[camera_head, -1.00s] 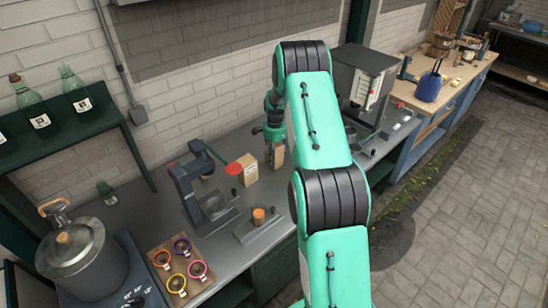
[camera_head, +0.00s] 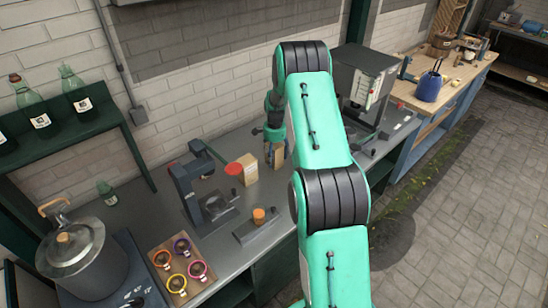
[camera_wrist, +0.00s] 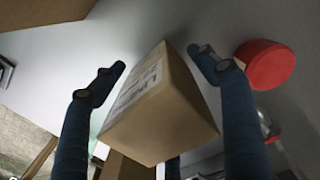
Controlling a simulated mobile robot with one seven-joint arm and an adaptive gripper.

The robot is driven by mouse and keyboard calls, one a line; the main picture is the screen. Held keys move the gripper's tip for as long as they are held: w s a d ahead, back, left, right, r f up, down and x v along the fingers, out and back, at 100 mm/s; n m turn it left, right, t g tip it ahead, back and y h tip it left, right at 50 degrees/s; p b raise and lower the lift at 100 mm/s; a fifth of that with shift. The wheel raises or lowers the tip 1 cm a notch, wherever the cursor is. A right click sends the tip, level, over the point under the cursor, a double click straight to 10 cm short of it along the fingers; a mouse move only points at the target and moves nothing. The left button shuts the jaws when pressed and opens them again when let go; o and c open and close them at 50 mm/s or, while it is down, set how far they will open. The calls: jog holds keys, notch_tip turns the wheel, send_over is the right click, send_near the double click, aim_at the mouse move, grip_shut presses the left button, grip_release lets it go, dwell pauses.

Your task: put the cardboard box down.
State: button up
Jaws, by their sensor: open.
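The cardboard box (camera_head: 279,158) stands on the grey counter beneath my gripper (camera_head: 275,137), near the wall. In the wrist view the box (camera_wrist: 158,112) is tan with dark print on a pale label. It lies between the two blue fingers of my gripper (camera_wrist: 160,68). The fingers are open, with a visible gap on each side of the box. My arm covers the counter to the right of the box in the head view.
A second tan box (camera_head: 250,170) stands to the left, beside a press with a red disc (camera_head: 233,169). An orange cylinder (camera_head: 258,214) sits on a block in front. A tray of colored rings (camera_head: 181,268) and a pot (camera_head: 80,262) are farther left. A grey machine (camera_head: 362,85) stands right.

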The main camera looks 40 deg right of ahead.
notch_tip(320, 180, up, 12)
jog(key=shift+d+p, duration=0.1)
jog(key=shift+p, duration=0.2)
dwell(0.3)
dwell(0.5)
jog(key=shift+r, duration=0.25)
jog(key=s+a+r+n+t+h, duration=0.1)
jog(key=s+a+r+n, duration=0.35)
jog(key=a+r, duration=0.85)
jog(key=s+a+r+n+t, duration=0.1)
jog(key=s+a+r+n, duration=0.4)
jog(key=a+r, duration=0.8)
jog(key=s+a+r+n+t, duration=0.1)
jog(key=s+a+r+n, duration=0.15)
jog(key=s+a, duration=0.4)
jog(key=s+a+r+n+t, duration=0.1)
jog(key=s+a+r, duration=0.35)
jog(key=s, duration=0.35)
jog(key=s+a+f+n, duration=0.1)
jog(key=s+a+n, duration=0.1)
jog(key=s+a, duration=0.2)
jog(key=s+a+f+n+t, duration=0.1)
jog(key=s+a+n, duration=0.1)
jog(key=s, duration=0.9)
jog(key=shift+s+a+f+n+t+y, duration=0.3)
jog(key=shift+a+n+y, duration=0.1)
jog(key=shift+a, duration=0.45)
